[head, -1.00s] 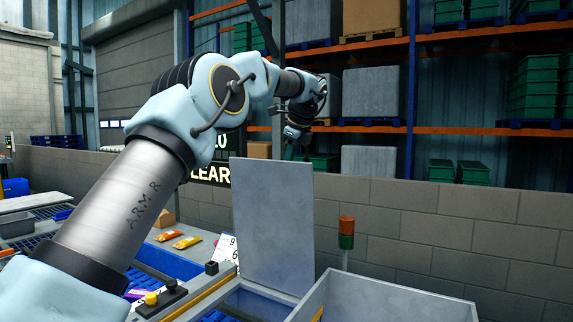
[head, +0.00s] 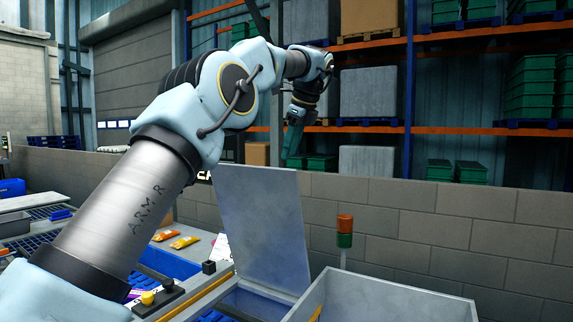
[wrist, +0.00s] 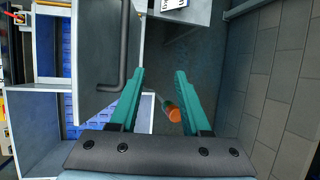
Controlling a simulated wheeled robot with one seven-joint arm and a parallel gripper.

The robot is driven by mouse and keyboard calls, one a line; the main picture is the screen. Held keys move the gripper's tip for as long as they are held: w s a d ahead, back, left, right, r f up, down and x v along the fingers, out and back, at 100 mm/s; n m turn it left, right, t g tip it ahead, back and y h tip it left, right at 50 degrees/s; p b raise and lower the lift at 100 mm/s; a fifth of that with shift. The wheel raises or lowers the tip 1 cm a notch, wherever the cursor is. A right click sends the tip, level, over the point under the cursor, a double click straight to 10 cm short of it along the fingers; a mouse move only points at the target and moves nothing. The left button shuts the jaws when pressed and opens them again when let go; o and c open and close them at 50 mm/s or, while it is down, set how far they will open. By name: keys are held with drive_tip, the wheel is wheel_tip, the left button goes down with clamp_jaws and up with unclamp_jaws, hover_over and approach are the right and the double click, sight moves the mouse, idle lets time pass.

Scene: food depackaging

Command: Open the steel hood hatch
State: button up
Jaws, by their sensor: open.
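The steel hood hatch (head: 260,235) is a flat grey panel standing up from the hood, its top leaning to the left in the head view. In the wrist view the hatch (wrist: 88,40) fills the upper left, with a black bar handle (wrist: 123,50) on its face. My gripper (head: 290,155) is above and behind the hatch's top edge in the head view. In the wrist view my gripper (wrist: 160,71) is open, with nothing between its teal fingers. The handle lies left of the left finger, outside the gap. The handle side is hidden in the head view.
A red and green signal light (head: 345,232) stands right of the hatch. An open grey bin (head: 385,300) is at the front right. A grey block wall (head: 450,230) runs behind. Orange and yellow packets (head: 185,242) lie at the left.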

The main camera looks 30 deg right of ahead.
drive_tip(key=shift+p+v, duration=0.35)
drive_tip(key=shift+v, duration=2.3)
drive_tip(key=shift+w+a+r, duration=0.1)
drive_tip(key=shift+w, duration=0.05)
